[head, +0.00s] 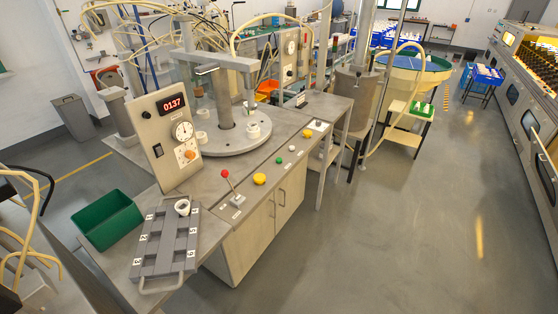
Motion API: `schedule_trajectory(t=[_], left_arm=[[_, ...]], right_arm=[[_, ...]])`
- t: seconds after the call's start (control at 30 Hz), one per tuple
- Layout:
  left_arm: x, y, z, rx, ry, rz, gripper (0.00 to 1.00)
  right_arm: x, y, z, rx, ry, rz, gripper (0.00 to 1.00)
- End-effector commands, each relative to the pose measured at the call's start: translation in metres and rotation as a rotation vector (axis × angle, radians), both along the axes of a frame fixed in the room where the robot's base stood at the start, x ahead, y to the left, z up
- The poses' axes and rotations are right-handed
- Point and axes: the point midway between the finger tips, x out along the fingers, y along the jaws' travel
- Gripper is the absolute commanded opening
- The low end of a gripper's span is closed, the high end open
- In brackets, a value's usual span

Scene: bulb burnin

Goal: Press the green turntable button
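The green button (279,160) is a small round cap on the front strip of the grey workbench (228,192). It sits between a larger yellow button (259,179) and a white button (292,148). The round grey turntable (236,141) lies behind these buttons, with a central post and several white fittings on it. Neither gripper shows in the head view. Nothing covers the green button.
A red-knobbed lever (225,174) stands left of the yellow button. A control panel (166,138) reads 0137. A numbered grey tray (165,243) holds a white ring-shaped part. A green bin (107,220) stands at left. The floor right of the bench is clear.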

Motion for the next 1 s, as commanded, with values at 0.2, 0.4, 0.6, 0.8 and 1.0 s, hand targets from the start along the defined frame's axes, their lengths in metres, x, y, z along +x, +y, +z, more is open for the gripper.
schedule_trajectory(t=[0.2, 0.4, 0.6, 0.8, 1.0], left_arm=[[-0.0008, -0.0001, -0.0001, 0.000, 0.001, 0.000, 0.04], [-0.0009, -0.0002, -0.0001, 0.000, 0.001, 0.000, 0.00], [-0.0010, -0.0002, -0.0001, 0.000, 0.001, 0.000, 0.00], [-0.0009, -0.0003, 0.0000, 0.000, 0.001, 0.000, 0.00], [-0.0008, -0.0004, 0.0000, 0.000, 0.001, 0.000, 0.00]], right_arm=[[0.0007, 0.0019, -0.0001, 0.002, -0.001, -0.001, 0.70], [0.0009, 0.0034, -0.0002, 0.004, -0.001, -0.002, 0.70], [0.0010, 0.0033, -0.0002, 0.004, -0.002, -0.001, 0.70], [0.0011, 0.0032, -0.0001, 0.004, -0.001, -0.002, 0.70], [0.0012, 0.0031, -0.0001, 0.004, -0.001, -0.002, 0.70]])
